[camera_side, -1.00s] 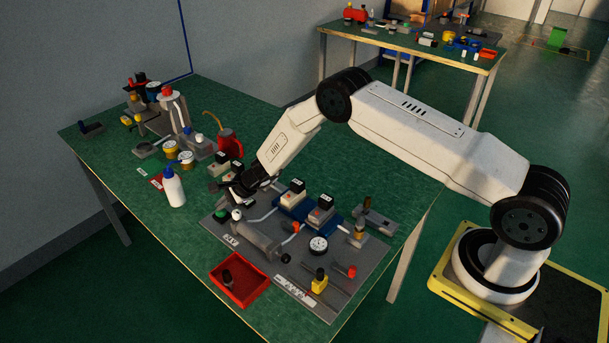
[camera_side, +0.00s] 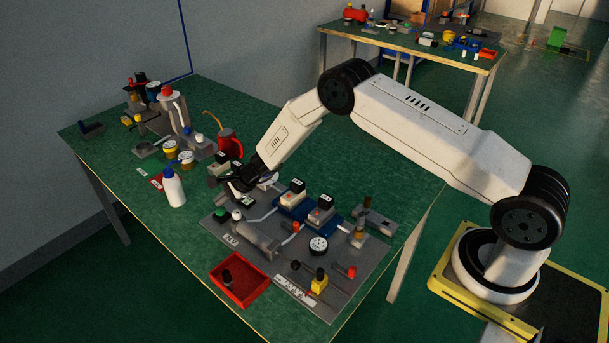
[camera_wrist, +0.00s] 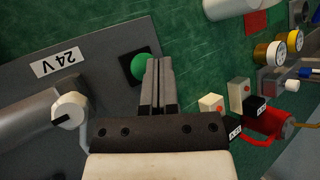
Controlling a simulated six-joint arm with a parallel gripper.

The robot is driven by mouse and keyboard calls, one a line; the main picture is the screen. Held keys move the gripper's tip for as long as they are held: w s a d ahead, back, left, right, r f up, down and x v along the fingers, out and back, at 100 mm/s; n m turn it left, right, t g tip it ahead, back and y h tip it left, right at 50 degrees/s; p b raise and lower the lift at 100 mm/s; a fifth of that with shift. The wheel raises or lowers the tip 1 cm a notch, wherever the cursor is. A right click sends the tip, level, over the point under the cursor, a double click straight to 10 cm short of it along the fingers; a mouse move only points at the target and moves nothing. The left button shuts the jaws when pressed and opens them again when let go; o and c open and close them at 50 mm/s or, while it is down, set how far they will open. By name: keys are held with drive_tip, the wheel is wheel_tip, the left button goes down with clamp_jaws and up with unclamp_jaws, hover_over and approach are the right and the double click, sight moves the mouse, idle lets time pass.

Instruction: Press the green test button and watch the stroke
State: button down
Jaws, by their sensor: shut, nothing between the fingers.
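The green button (camera_side: 221,214) sits on a black base at the left corner of the grey plate (camera_side: 335,307). In the wrist view the green button (camera_wrist: 133,65) shows just left of the fingertips, partly covered by them. My gripper (camera_side: 217,190) is shut and empty, above the bench near the button. In the wrist view my gripper (camera_wrist: 159,65) has its two fingers together. A gap seems to lie between fingertips and button. The grey cylinder (camera_side: 257,240) lies on the plate, with a small black knob (camera_side: 295,265) at its right, in front of the yellow-based piece (camera_side: 320,284).
A red tray (camera_side: 257,290) stands at the plate's front edge. Blue-based valves (camera_side: 287,207) and a round gauge (camera_side: 318,245) stand on the plate. A white bottle (camera_side: 173,187) and a red can (camera_side: 230,143) stand to the left. The bench's front left is clear.

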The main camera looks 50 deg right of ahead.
sight(224, 209)
drive_tip(key=shift+r, duration=2.5)
drive_tip(key=s+d+r+n+g+h, duration=0.1)
drive_tip(key=s+r+n, duration=0.3)
drive_tip(key=s, duration=0.7)
drive_tip(key=s+d+r+n+g+h, duration=0.1)
drive_tip(key=s+d+r+n+h, duration=0.2)
drive_tip(key=s+n, duration=0.5)
drive_tip(key=s+d+r+n+g+h, duration=0.2)
drive_tip(key=s+r+n, duration=0.4)
drive_tip(key=s, duration=0.9)
drive_tip(key=shift+s+d+r+n, duration=0.2)
drive_tip(key=shift+d+r+n, duration=0.15)
drive_tip(key=shift+d, duration=0.55)
drive_tip(key=c, duration=1.3)
unclamp_jaws()
